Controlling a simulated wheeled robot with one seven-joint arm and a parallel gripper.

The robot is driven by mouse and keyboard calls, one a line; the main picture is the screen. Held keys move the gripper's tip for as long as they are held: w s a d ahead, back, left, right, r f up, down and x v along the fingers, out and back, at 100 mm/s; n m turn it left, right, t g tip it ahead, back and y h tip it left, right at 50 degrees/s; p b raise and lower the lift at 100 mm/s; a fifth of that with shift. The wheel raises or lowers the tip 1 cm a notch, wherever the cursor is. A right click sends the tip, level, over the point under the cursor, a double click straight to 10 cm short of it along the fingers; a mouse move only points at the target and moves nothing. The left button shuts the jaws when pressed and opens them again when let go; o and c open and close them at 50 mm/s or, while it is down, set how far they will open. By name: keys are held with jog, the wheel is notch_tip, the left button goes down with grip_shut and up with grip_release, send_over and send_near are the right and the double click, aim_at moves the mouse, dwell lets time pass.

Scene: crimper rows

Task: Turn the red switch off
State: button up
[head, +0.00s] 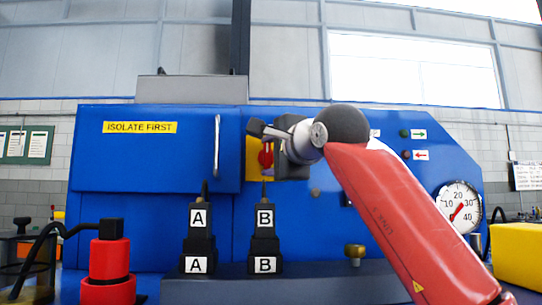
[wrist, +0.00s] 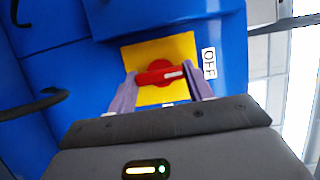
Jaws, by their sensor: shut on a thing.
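The red switch (wrist: 155,76) is a rotary handle on a yellow plate (wrist: 150,96) on the blue machine. In the wrist view its white mark is at the right end, on the side of the OFF label (wrist: 209,63). Another label at the plate's lower edge is mostly hidden by my gripper. My gripper (wrist: 161,79) is shut on the red handle, one finger at each end. In the head view the red switch (head: 265,157) and yellow plate (head: 251,170) show partly, with my wrist and gripper covering their right side.
A grey lever handle (head: 217,146) stands out left of the switch. Black A blocks (head: 198,244) and B blocks (head: 265,246) stand below it. A red and black cylinder (head: 109,262) is at the lower left. A gauge (head: 459,208) and brass knob (head: 355,252) are to the right.

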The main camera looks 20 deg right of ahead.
jog(key=shift+f, duration=0.1)
jog(key=o, duration=1)
jog(key=shift+a, duration=0.1)
jog(key=s, duration=0.2)
jog(key=s+d+b, duration=0.1)
jog(key=s, duration=0.4)
jog(key=shift+s+d+b, duration=0.3)
jog(key=shift+s, duration=0.05)
